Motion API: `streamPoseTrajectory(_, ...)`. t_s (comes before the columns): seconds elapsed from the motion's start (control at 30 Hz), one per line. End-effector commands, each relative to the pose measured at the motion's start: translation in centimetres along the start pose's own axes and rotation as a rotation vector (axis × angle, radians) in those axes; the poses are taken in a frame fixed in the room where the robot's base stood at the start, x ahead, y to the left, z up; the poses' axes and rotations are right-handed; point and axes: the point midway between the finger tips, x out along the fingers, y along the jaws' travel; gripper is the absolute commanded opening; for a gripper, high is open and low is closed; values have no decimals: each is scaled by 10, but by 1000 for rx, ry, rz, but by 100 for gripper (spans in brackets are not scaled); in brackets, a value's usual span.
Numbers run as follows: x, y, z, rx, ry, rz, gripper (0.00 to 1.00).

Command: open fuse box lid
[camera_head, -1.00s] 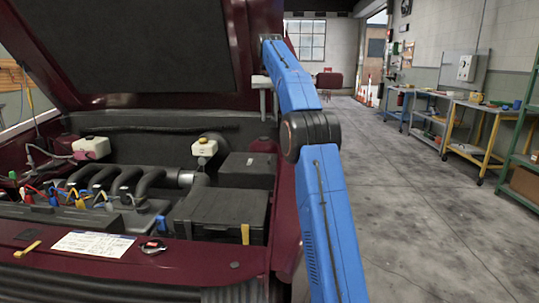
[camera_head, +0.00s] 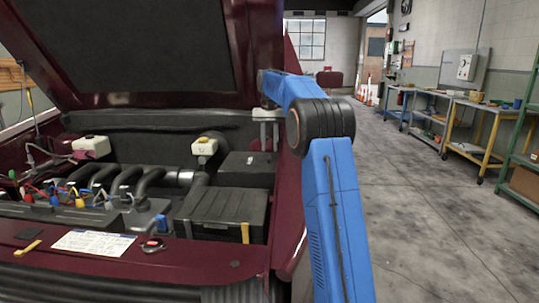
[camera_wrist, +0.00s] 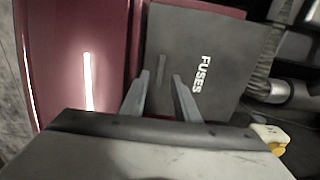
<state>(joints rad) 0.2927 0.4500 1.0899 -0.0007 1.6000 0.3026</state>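The fuse box (camera_head: 247,167) is a black box at the back right of the engine bay, beside the fender. In the wrist view its flat dark lid (camera_wrist: 215,45) carries white "FUSES" lettering and looks closed. A narrow raised strip (camera_wrist: 162,72) lies on the lid near the fender side. My gripper (camera_wrist: 161,78) is open, its two grey fingers apart, pointing at the lid with the strip between the tips. I cannot tell whether they touch it. In the head view the gripper (camera_head: 265,132) hangs above the box's back right corner, its fingertips hard to make out.
The raised hood (camera_head: 140,45) hangs over the bay. A larger black box (camera_head: 222,212) stands in front of the fuse box. A white reservoir with a yellow cap (camera_head: 204,147) is to its left. The red fender (camera_wrist: 75,60) borders it. Open floor (camera_head: 410,220) lies right.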

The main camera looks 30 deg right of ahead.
Motion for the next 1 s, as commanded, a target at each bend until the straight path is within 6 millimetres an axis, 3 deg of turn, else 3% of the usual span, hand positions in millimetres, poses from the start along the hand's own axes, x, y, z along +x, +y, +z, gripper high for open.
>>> streamPoseTrajectory(0.1,19,0,1,0,-2,1,28)
streamPoseTrajectory(0.3,37,0,0,0,-1,1,28)
streamPoseTrajectory(0.67,42,0,0,0,1,0,28)
streamPoseTrajectory(0.7,42,0,0,0,1,0,26)
streamPoseTrajectory(0.8,42,0,0,0,0,0,2)
streamPoseTrajectory(1.0,42,0,0,0,0,0,0)
